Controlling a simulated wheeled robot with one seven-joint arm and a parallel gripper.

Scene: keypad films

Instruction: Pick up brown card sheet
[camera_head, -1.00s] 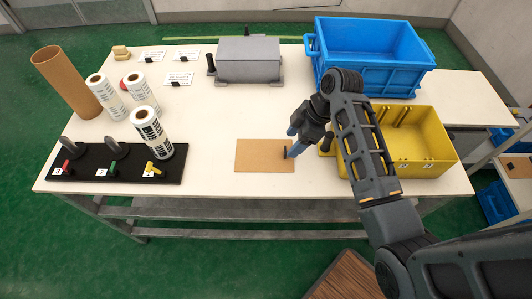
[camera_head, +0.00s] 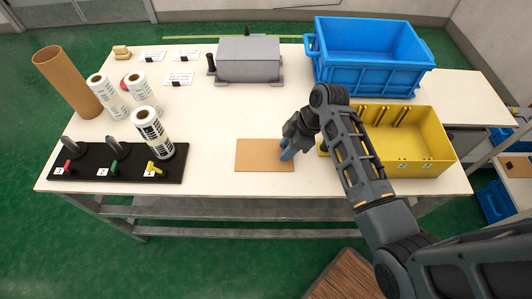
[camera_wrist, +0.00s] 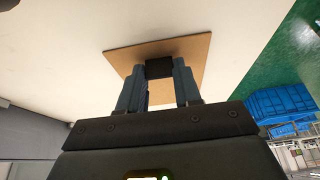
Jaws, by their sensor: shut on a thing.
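The brown card sheet (camera_head: 262,156) lies on the white table near its front edge, in the middle of the head view. In the wrist view the sheet (camera_wrist: 192,47) shows beyond my fingertips, with a small black piece (camera_wrist: 159,68) on it between the fingers. My gripper (camera_head: 288,154) is at the sheet's right end, fingers pointing down. It also shows in the wrist view (camera_wrist: 159,75), shut on the black piece of the sheet. In the head view the sheet looks flat on the table; my fingers hide the black piece there.
A yellow bin (camera_head: 425,140) stands close on the right, behind my arm. A blue crate (camera_head: 370,80) and a grey box (camera_head: 248,60) stand at the back. A black stand (camera_head: 100,170) with label rolls and a cardboard tube (camera_head: 66,80) are on the left.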

